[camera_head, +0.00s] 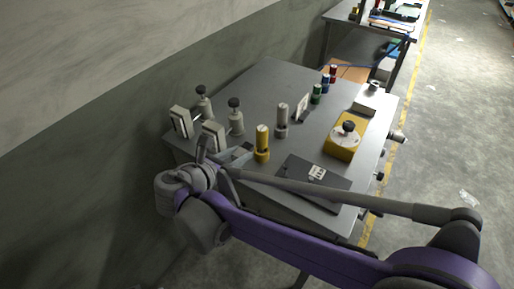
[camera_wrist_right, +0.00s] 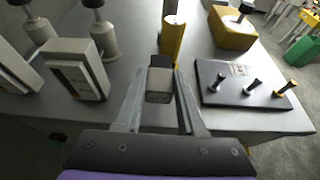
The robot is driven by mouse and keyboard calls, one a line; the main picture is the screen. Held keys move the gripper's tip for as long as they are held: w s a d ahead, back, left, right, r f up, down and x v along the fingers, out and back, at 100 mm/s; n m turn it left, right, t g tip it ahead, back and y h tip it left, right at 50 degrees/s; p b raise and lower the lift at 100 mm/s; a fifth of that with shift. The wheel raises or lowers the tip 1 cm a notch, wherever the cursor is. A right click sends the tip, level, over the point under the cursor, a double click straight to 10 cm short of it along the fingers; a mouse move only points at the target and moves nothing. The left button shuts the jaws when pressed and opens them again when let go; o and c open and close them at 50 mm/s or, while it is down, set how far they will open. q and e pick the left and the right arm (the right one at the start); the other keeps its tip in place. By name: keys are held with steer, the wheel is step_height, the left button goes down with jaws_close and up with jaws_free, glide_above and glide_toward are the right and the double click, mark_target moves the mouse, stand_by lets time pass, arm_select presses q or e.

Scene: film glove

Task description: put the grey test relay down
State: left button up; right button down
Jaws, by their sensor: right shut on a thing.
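The grey test relay (camera_wrist_right: 159,82) is a small dark grey block with a lighter front face. In the wrist view it sits between the two fingers of my right gripper (camera_wrist_right: 158,105), which is shut on it. In the head view my right gripper (camera_head: 232,156) is at the near left edge of the grey table (camera_head: 258,88), low over the top. Its wrist and fingers largely hide the relay there. I cannot tell whether the relay touches the table. My left gripper is in neither view.
A yellow cylinder (camera_head: 262,146) stands just beyond the gripper. A black plate with pegs (camera_wrist_right: 248,88) lies to the right. A yellow box (camera_head: 343,141) is further right.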

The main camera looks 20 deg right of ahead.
mark_target(240, 176)
steer(key=shift+f+b, duration=0.4)
steer(key=shift+f, duration=2.8)
steer(key=shift+f, duration=0.1)
steer(key=c, duration=0.5)
jaws_free()
steer(key=shift+r, duration=0.2)
steer(key=v, duration=1.2)
steer(key=shift+p, duration=0.3)
